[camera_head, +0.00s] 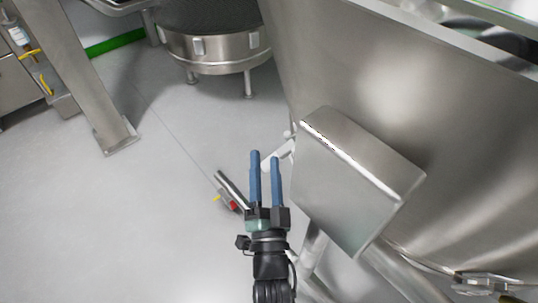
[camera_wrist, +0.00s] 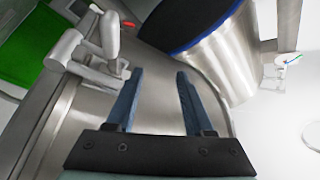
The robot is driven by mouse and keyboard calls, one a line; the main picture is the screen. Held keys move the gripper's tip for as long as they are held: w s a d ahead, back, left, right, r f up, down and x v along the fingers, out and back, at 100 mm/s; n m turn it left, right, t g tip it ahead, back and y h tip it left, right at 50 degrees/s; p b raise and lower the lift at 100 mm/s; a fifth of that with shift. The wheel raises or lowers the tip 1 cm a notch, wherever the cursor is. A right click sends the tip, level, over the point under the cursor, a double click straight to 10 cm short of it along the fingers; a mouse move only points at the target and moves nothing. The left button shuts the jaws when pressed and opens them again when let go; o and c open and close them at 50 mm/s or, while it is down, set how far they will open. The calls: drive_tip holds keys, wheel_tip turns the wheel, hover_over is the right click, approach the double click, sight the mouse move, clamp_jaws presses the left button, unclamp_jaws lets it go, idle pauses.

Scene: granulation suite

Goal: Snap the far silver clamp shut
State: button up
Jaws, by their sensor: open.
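My gripper (camera_head: 265,155) is open, its two blue fingers apart with nothing between them, left of a silver box on the big steel vessel. In the wrist view my gripper (camera_wrist: 160,72) points past a curved steel surface. A silver lever-like fitting (camera_wrist: 100,45) with a red end is ahead and to its left, apart from the fingers. In the head view a silver bar (camera_head: 232,188) with red and yellow parts shows just left of the fingers. A silver clamp-like fitting (camera_head: 475,283) is at the bottom right. I cannot tell which fitting is the far clamp.
The steel vessel (camera_head: 390,90) and its box (camera_head: 345,180) block the right side. A round steel unit (camera_head: 215,50) with small silver blocks on its rim stands at the back. A steel leg (camera_head: 85,80) stands at left. Open floor (camera_head: 110,220) lies to the left.

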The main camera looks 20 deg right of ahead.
sight(271, 155)
drive_tip(key=s+f+m+g, duration=0.15)
drive_tip(key=s+f, duration=0.25)
drive_tip(key=f, duration=0.4)
drive_tip(key=b+x, duration=0.4)
drive_tip(key=x, duration=0.8)
drive_tip(key=shift+r+m+h, duration=0.25)
drive_tip(key=shift+m+h, duration=0.1)
drive_tip(key=shift+h, duration=0.05)
drive_tip(key=shift+d+t, duration=0.15)
drive_tip(key=shift+t, duration=0.1)
clamp_jaws()
